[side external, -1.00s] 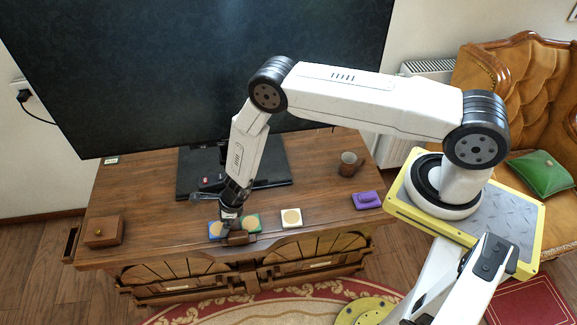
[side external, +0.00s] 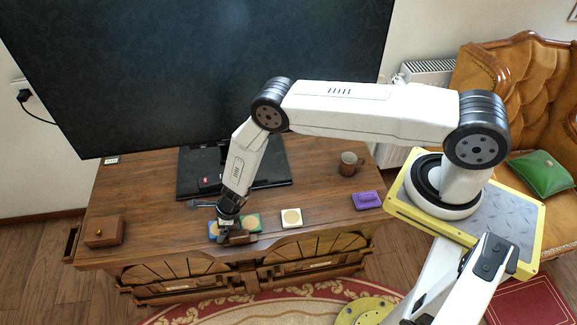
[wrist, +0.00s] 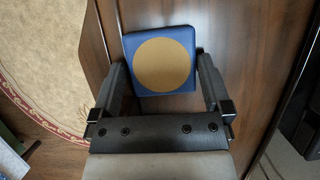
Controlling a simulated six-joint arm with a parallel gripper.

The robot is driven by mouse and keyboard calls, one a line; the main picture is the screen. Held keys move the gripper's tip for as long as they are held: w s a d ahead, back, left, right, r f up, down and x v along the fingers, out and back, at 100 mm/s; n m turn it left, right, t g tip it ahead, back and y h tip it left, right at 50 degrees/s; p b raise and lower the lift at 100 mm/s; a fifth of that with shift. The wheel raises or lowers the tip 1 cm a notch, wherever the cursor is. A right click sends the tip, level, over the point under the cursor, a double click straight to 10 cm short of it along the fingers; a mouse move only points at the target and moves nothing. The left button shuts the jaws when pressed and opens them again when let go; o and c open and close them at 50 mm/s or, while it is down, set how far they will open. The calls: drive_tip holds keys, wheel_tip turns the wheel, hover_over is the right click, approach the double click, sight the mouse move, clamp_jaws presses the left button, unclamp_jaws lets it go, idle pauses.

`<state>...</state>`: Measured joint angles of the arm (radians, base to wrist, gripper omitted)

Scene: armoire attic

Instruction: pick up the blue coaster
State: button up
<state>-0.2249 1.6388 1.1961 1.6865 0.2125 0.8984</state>
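The blue coaster (side external: 213,231) lies on the wooden cabinet top near its front edge, mostly hidden by my gripper in the side view. In the wrist view, the blue coaster (wrist: 160,61) is a blue square with a tan round face. My gripper (side external: 222,234) points down over it. In the wrist view, my gripper (wrist: 162,66) is open, with one finger on each side of the coaster and a gap at both sides. I cannot tell how far the fingertips are above the wood.
A green coaster (side external: 251,221) lies close to the right, with a small brown block (side external: 240,238) in front. A white coaster (side external: 291,218), a purple object (side external: 366,201) and a mug (side external: 349,163) stand further right. A wooden box (side external: 104,231) sits left. The screen (side external: 200,70) stands behind.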

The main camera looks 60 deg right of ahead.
sight(215, 229)
drive_tip(key=shift+s+d, duration=0.1)
drive_tip(key=shift+s, duration=0.05)
drive_tip(key=c, duration=0.9)
drive_tip(key=shift+o, duration=0.2)
drive_tip(key=shift+r, duration=1.65)
drive_tip(key=s+d+r, duration=0.3)
drive_tip(key=s+r, duration=0.6)
drive_tip(key=s, duration=0.4)
drive_tip(key=shift+s+d+r, duration=0.15)
drive_tip(key=shift+s+r, duration=0.05)
drive_tip(key=shift+r, duration=0.2)
